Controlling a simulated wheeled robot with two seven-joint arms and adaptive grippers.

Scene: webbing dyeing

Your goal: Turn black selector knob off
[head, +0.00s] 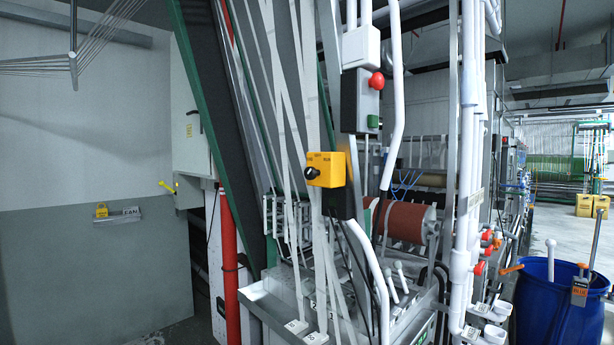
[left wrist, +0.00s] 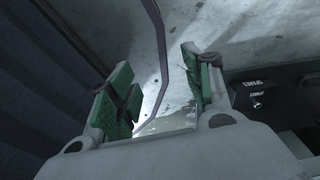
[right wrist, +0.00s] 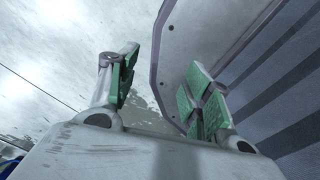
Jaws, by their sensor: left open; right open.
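The black selector knob (head: 311,173) sits on the front face of a yellow box (head: 328,168) near the middle of the head view. Small lettering runs along the top of the box, too small to read surely. Neither gripper shows in the head view. My left gripper (left wrist: 160,92) is open and empty in the left wrist view, with green pads apart over a grey floor. My right gripper (right wrist: 158,88) is open and empty in the right wrist view. The knob is in neither wrist view.
A grey control box with a red button (head: 376,81) and a green button (head: 373,122) hangs above right of the yellow box. White webbing straps (head: 290,110) run down beside it. A red post (head: 229,260) stands left, and a blue barrel (head: 560,305) right. Floor shows at far right.

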